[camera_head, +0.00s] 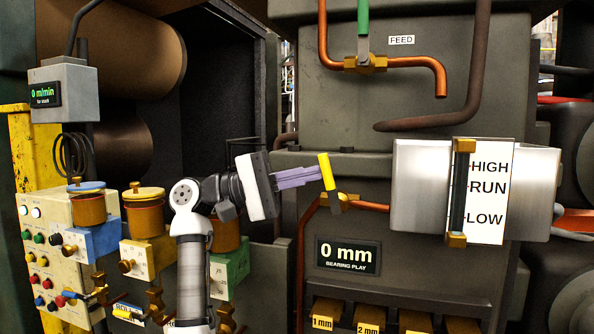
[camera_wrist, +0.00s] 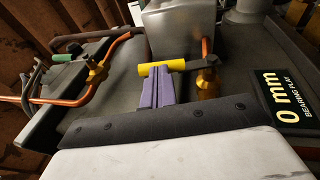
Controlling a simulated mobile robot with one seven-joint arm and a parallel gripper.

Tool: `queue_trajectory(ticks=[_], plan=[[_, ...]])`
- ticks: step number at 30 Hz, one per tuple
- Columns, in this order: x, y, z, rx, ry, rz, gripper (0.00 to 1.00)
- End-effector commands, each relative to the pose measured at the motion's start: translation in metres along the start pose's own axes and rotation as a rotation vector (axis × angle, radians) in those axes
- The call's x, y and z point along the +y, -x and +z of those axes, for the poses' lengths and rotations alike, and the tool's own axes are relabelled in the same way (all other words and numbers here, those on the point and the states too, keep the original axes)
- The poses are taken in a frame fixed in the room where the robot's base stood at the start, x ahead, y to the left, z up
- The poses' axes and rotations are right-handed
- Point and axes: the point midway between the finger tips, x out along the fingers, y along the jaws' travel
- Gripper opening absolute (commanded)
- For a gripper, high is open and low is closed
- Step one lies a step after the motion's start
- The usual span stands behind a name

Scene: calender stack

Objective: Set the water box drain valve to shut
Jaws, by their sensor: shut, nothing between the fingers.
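The drain valve has a brass body (camera_head: 346,197) on a copper pipe left of the silver water box (camera_head: 421,190). Its yellow-gripped lever (camera_head: 327,171) points up, leaning slightly left, across the pipe's level run. My gripper (camera_head: 318,174) has purple fingers closed together with nothing between them. The fingertips are at the left side of the yellow grip; I cannot tell whether they touch it. In the wrist view, the fingers (camera_wrist: 157,80) end at the yellow grip (camera_wrist: 162,68), and a dark lever joins it to the brass valve (camera_wrist: 206,82).
The FEED valve (camera_head: 365,63) with a green handle sits above on another copper pipe. A dark bent pipe (camera_head: 430,123) crosses above the water box. A sight glass (camera_head: 460,190) marked HIGH, RUN, LOW is on the box. A bearing play display (camera_head: 347,256) is below the valve.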

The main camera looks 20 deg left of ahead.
Motion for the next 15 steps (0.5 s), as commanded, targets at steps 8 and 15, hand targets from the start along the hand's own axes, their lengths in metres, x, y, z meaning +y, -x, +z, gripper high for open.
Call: queue_trajectory(ticks=[8, 15], plan=[[0.005, -0.011, 0.002, -0.001, -0.023, -0.116, 0.00], [0.007, -0.016, 0.003, -0.001, -0.023, -0.116, 0.00]])
